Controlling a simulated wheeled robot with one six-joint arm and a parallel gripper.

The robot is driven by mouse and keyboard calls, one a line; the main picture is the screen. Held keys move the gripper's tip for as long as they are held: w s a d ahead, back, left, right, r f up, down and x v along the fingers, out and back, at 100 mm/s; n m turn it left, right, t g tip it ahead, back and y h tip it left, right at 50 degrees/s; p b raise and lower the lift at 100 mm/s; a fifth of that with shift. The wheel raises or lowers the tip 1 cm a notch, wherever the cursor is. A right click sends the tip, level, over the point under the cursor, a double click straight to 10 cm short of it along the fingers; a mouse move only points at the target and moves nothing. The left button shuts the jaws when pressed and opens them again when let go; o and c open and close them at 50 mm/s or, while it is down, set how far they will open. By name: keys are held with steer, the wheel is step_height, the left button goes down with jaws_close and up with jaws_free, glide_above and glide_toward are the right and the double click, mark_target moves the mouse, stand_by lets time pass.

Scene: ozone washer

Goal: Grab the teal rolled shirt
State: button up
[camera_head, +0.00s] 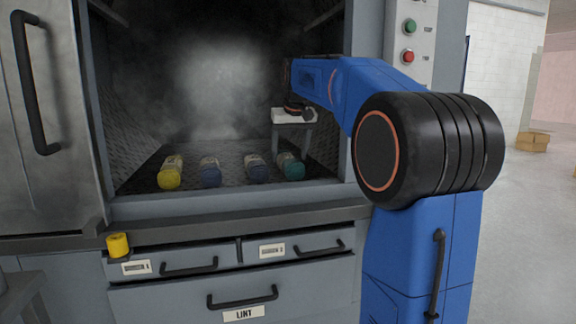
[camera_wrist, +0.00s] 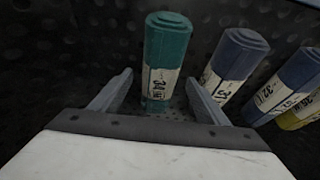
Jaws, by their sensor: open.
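The teal rolled shirt (camera_head: 291,167) lies at the right end of a row on the dark perforated floor of the washer chamber. In the wrist view the teal roll (camera_wrist: 167,50) has a pale printed band and lies ahead of my gripper (camera_wrist: 160,88). The gripper's two grey fingers are apart, with the near end of the roll between or just above them; I cannot tell its depth. No contact shows. In the head view my gripper (camera_head: 292,133) is inside the opening, above and behind the teal roll, and its fingers are hard to make out.
Two dark blue rolls (camera_head: 257,169) (camera_head: 210,172) and a yellow roll (camera_head: 170,172) lie left of the teal one. In the wrist view a blue roll (camera_wrist: 232,65) is close to the right finger. Chamber walls flank my arm.

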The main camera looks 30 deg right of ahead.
mark_target(289, 156)
steer(key=x, duration=0.3)
steer(key=shift+w+f, duration=0.1)
steer(key=shift+f, duration=0.15)
steer(key=shift+c, duration=0.6)
steer(key=shift+r, duration=0.1)
steer(key=c, duration=1.2)
